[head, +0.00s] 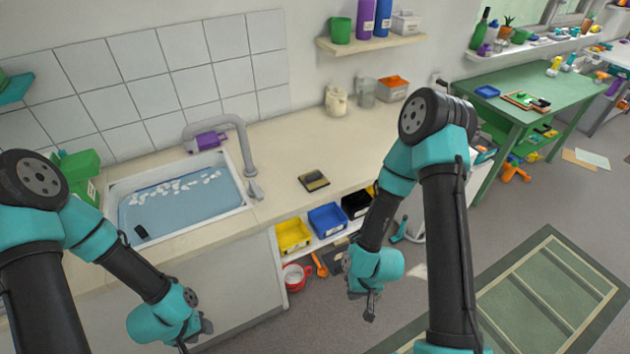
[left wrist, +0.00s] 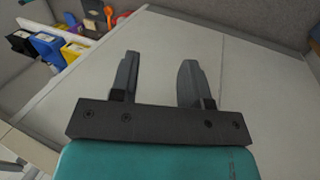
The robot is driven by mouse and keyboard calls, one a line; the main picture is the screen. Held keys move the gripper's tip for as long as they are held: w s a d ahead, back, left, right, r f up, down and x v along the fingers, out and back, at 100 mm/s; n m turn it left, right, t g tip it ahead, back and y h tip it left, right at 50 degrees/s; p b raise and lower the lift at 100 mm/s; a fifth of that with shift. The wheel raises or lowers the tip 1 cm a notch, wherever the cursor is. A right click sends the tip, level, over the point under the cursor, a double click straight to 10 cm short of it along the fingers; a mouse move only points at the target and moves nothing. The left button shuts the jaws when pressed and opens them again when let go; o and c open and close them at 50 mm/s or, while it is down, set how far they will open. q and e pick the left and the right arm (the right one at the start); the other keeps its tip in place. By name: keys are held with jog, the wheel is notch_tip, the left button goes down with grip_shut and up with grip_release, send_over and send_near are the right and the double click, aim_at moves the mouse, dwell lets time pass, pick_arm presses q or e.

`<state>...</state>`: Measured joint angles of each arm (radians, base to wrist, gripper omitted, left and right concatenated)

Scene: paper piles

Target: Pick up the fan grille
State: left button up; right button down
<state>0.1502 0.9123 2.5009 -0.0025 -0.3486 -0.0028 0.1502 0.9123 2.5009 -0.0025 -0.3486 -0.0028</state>
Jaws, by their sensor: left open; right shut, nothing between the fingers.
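I cannot make out a fan grille for certain in either view. A small dark, flat item with a tan edge (head: 313,180) lies on the counter; I cannot tell what it is. My left gripper (head: 203,332) is low in front of the cabinet, left of the bins. In the left wrist view its fingers (left wrist: 157,72) are apart with nothing between them, before a pale cabinet panel (left wrist: 250,85). My right gripper (head: 370,304) hangs over the floor right of the bins, shut and empty.
The sink (head: 180,205) holds water and small white pieces. A yellow bin (head: 293,236), a blue bin (head: 327,220) and a black bin sit on the shelf under the counter (head: 285,150). A red-and-white pot (head: 295,277) is below. A green table (head: 545,90) stands far right.

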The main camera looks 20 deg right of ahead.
pick_arm(q)
jog(key=shift+o, duration=0.3)
jog(key=o, duration=0.9)
jog(key=shift+w, duration=0.1)
